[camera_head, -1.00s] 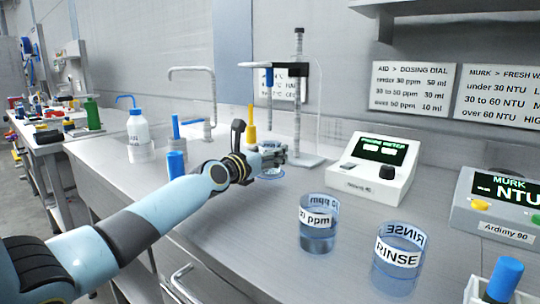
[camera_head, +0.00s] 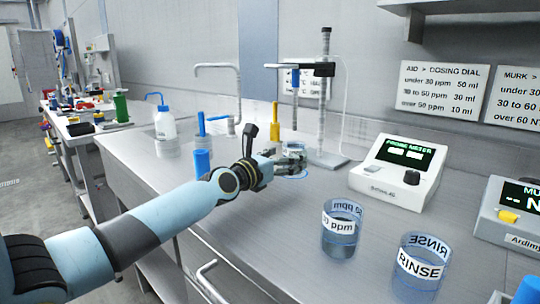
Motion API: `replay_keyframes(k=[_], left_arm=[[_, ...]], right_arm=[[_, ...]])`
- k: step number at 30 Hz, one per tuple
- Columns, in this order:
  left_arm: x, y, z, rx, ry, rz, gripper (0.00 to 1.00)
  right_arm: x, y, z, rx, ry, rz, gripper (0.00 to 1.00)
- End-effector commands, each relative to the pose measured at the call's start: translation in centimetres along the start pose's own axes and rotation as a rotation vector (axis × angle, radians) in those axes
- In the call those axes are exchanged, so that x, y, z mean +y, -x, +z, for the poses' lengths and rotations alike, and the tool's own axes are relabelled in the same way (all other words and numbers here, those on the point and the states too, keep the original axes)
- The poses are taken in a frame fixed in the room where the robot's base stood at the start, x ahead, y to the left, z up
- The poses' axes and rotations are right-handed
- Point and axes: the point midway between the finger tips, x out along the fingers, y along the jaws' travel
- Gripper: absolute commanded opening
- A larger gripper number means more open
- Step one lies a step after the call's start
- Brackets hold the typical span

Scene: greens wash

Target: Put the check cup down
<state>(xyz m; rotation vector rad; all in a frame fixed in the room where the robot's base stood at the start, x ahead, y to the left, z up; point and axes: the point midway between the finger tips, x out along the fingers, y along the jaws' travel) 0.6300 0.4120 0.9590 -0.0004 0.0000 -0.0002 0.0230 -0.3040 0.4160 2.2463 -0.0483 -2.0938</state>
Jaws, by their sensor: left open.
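My left gripper (camera_head: 292,159) is at the steel counter in front of the probe stand. Its jaws are open around or beside a small clear cup (camera_head: 298,176), which I take to be the check cup. The fingers hide most of this cup; its bottom edge shows below them, at or close to the counter top. I cannot tell if the fingers touch it. My right gripper is not in view.
The probe stand (camera_head: 325,95) with a blue probe stands behind. The probe meter (camera_head: 398,172) is to its right. A ppm cup (camera_head: 341,232) and a RINSE cup (camera_head: 418,262) stand nearer. A wash bottle (camera_head: 165,124) and tap (camera_head: 217,68) are left. Bare counter lies between gripper and cups.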

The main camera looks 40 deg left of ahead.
Motion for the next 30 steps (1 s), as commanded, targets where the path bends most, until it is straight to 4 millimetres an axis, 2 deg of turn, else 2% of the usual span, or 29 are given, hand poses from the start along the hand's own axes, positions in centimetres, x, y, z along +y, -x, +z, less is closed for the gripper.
replay_keyframes(k=[1, 6, 12, 30], left_arm=[[0.0, 1.4, 0.5, 0.003, -0.002, -0.002, 0.77], [0.0, 5.0, 0.3, 0.004, -0.002, -0.002, 0.77], [0.0, 7.4, 0.1, 0.001, -0.001, -0.001, 0.77], [0.0, 7.8, 0.0, 0.001, 0.0, 0.0, 0.77]], right_arm=[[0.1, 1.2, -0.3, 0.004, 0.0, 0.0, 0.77], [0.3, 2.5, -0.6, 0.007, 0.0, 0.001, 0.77], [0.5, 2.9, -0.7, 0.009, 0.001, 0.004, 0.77], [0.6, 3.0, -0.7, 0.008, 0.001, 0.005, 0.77]])
